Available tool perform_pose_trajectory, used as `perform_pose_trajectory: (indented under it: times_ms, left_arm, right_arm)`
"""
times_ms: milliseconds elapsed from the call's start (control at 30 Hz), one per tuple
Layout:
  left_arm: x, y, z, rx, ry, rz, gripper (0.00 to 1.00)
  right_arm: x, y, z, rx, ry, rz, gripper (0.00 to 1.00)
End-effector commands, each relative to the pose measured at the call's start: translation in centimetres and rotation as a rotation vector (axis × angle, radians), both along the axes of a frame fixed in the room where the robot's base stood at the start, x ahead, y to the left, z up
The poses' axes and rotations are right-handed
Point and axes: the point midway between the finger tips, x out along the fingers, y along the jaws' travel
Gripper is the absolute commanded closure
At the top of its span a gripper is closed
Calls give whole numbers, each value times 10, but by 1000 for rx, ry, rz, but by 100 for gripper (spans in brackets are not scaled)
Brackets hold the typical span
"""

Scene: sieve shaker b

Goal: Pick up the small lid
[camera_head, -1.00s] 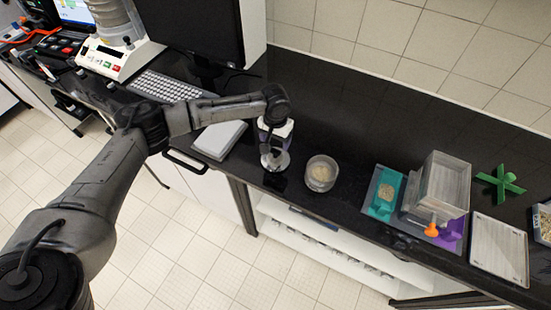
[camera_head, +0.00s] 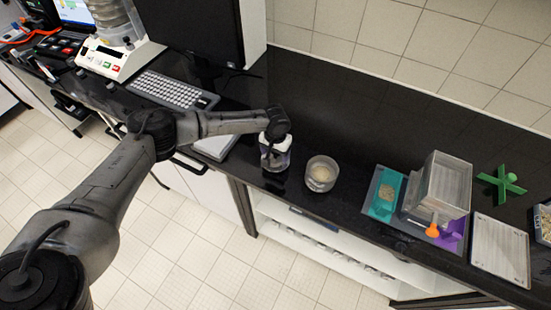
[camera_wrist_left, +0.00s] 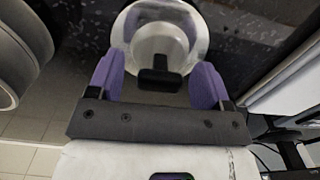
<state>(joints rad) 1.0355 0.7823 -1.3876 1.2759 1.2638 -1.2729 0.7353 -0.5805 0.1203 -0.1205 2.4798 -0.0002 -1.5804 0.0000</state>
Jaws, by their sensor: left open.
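The small lid shows in the left wrist view as a grey disc with a black knob (camera_wrist_left: 160,79). It lies between the two purple fingers of my left gripper (camera_wrist_left: 157,82), which are open on either side of the knob with gaps. In the head view my left gripper (camera_head: 275,160) points down over the bench and hides most of the lid. My right gripper is not in view.
A clear round dish (camera_head: 321,174) with pale material stands close to the right of the gripper. Farther right are a teal tray (camera_head: 384,193), a clear box (camera_head: 446,183) and a green cross-shaped piece (camera_head: 501,184). A keyboard (camera_head: 172,89) lies to the left.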

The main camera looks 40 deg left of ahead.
Motion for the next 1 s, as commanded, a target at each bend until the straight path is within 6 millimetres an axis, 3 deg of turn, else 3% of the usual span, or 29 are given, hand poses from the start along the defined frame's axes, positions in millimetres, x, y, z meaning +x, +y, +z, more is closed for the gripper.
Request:
perform_pose_trajectory:
  times_ms: [67, 700, 1000]
  left_arm:
    - [0, 0, 0, 0, 0, 0, 28]
    - [0, 0, 1, 0, 0, 0, 86]
    - [0, 0, 3, 0, 0, 0, 86]
  right_arm:
    - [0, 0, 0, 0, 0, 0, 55]
    - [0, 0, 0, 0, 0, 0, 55]
    - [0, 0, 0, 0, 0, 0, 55]
